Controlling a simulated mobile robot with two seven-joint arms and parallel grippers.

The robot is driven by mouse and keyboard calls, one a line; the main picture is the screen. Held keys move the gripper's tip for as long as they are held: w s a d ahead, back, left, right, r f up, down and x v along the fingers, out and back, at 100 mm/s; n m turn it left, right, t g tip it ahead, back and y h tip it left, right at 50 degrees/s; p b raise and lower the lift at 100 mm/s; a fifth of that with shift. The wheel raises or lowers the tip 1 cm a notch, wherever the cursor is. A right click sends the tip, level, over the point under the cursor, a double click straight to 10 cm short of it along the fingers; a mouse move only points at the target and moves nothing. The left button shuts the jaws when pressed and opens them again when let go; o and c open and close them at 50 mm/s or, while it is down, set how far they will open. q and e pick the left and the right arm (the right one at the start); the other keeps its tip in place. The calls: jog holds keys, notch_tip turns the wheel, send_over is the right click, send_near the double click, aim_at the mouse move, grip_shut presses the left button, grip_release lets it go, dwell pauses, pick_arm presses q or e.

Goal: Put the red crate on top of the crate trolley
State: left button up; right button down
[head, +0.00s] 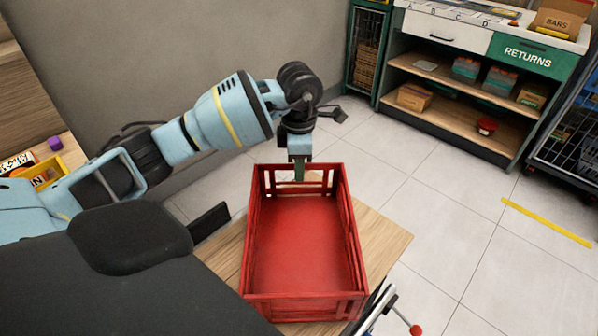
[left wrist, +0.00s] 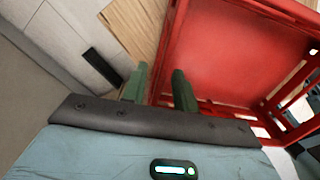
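The red crate (head: 304,240) is empty and sits upright on a wooden surface (head: 385,238). It also shows in the left wrist view (left wrist: 230,55). My left gripper (head: 299,172) points down at the crate's far end wall. In the left wrist view, its two green fingers (left wrist: 159,85) are apart, one over the wood and one over the crate near its corner. I cannot tell whether they touch the crate. A dark wheeled frame with blue crates (head: 568,135), perhaps the crate trolley, is cut off at the right edge. My right gripper is not in view.
A shelf counter with a green RETURNS panel (head: 527,54) stands at the back right. A dark wire cage (head: 368,50) is beside it. A metal part with a red knob (head: 415,330) is close to the crate's near right corner.

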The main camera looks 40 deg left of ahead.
pick_arm(q)
notch_tip(320, 180, up, 9)
jog(key=shift+r, duration=0.15)
dwell(0.5)
